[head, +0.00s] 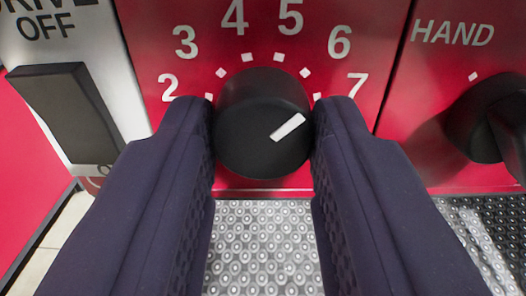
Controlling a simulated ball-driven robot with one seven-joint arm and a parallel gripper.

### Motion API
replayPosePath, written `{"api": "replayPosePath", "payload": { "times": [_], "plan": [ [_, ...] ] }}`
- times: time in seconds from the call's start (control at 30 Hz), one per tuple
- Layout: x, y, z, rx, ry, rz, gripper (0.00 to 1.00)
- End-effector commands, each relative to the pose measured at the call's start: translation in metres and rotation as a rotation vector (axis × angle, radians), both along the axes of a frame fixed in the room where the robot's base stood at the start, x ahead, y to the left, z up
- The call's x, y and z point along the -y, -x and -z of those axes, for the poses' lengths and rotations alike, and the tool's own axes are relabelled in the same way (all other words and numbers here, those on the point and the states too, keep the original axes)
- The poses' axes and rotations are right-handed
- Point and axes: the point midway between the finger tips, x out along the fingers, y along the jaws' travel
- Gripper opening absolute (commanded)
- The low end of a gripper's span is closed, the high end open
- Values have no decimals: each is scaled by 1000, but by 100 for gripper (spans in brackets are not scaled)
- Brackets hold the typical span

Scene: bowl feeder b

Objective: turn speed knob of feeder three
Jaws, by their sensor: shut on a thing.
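The speed knob (255,130) is a round black knob with a white pointer mark, on a red panel (130,35) with a dial of white numbers 2 to 7 around it. The pointer mark sits on the right part of the knob's face and slants up to the right, towards the 7 side. My gripper (264,135) is shut on the knob, with one dark finger at its left side and one at its right. The fingers hide the lower parts of the dial. No feeder number is visible.
A black switch (68,112) on a white plate marked OFF is at the left. Another black knob (485,125), under the word HAND, is close on the right. A studded metal surface (262,245) lies below the panel.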

Motion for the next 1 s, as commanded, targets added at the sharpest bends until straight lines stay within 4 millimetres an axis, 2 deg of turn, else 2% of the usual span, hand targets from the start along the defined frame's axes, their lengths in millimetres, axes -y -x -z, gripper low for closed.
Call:
{"api": "replayPosePath", "payload": {
  "times": [0.1,0.13,0.2,0.23,0.57,0.9,1.0],
  "plan": [
    [0,0,0,0,0,0,4],
    [0,0,0,0,0,0,41],
    [0,0,0,0,1,0,57],
    [0,0,0,0,1,0,60],
    [0,5,0,-2,1,0,60],
    [0,64,-1,-3,0,-1,60],
    [0,74,0,-2,1,0,60]
  ]
}}
